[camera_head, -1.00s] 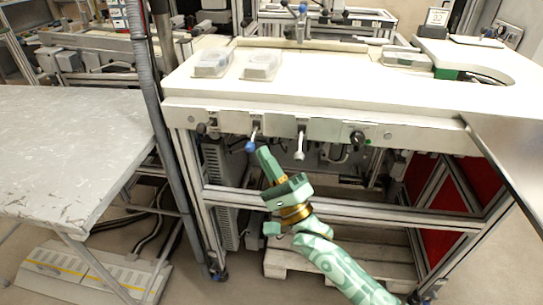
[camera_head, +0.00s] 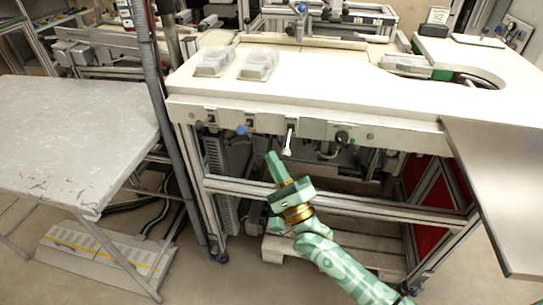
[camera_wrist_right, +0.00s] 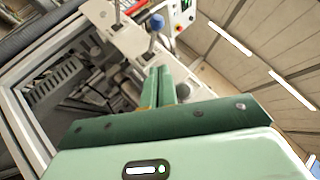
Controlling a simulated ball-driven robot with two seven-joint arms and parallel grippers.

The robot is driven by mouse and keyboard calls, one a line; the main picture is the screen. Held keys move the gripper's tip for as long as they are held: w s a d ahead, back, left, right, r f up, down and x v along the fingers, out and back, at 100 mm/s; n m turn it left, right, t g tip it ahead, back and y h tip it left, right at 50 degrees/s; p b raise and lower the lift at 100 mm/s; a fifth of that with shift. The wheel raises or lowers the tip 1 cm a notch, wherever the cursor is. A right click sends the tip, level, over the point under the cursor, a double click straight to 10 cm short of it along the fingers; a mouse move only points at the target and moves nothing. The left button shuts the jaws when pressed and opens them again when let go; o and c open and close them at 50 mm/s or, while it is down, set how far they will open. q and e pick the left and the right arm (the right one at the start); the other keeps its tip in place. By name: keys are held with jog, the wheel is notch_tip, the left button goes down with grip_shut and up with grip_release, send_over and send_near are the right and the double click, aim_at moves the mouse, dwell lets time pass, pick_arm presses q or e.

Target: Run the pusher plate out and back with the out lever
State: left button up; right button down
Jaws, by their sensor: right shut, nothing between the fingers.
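Two levers sit on the front panel under the white bench top. One has a blue knob (camera_head: 242,130), which also shows in the right wrist view (camera_wrist_right: 157,21). The other is a white lever (camera_head: 288,142) hanging down to its right. No readable label shows which is the out lever. My right gripper (camera_head: 272,156) is shut and empty, below and right of the blue knob and apart from it. Its shut fingers (camera_wrist_right: 158,84) show below the knob in the wrist view. I cannot pick out the pusher plate for sure. My left gripper is out of view.
A black knob (camera_head: 342,137) sits further right on the panel. A frame rail (camera_head: 350,206) crosses behind my right arm. A grey table (camera_head: 70,140) stands left, a metal sheet (camera_head: 500,180) right.

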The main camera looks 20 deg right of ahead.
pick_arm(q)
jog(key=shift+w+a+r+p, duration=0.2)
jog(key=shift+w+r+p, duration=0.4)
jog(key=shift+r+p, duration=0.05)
pick_arm(e)
jog(key=s+a+r+v, duration=0.1)
jog(key=v, duration=0.8)
jog(key=shift+r, duration=0.2)
